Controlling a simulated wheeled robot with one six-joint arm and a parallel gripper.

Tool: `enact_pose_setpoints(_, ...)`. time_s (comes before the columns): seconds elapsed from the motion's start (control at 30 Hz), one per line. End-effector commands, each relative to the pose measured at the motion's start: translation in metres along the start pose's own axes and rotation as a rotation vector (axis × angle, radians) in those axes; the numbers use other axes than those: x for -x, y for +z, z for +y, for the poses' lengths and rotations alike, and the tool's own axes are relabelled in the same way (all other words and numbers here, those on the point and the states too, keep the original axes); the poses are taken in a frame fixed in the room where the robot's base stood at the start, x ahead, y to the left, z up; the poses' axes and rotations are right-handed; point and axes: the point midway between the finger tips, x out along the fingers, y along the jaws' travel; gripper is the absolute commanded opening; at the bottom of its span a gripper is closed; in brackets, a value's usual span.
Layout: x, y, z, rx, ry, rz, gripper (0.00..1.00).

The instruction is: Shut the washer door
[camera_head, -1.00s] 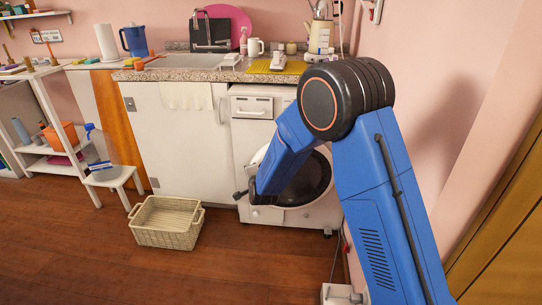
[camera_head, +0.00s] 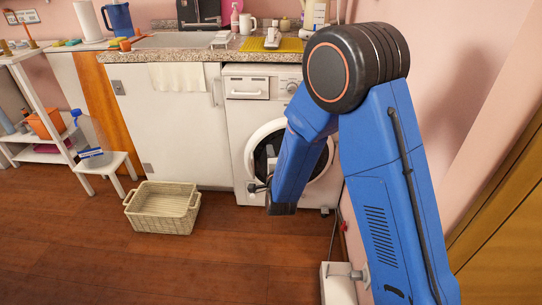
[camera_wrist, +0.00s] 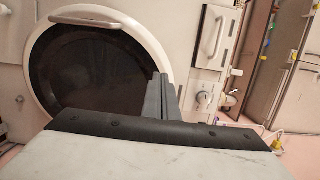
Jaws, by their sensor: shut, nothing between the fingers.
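The white washer (camera_head: 237,115) stands under the counter. Its round washer door (camera_head: 262,131), a white ring with dark glass, looks flat against the front; I cannot tell whether it is latched. My blue arm covers much of it in the head view. In the wrist view the door (camera_wrist: 40,70) fills the left and middle, with its curved handle (camera_wrist: 88,16) at the top. My gripper (camera_wrist: 160,88) is shut and empty, its fingers overlapping the door's lower right edge in that view. I cannot tell whether they touch it. In the head view the gripper is mostly hidden behind my arm.
A wicker basket (camera_head: 162,208) sits on the floor left of the washer. A white stool (camera_head: 108,162) with a bottle stands farther left. A pink wall (camera_head: 445,90) is close on the right.

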Motion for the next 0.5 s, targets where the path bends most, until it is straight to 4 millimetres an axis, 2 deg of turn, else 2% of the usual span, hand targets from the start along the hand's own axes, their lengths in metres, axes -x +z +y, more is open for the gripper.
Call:
enact_pose_setpoints(0.3,-0.057,-0.001,-0.001,0.0,-0.002,0.002,0.0)
enact_pose_setpoints(0.5,-0.082,0.0,0.0,0.0,-0.001,0.0,0.0)
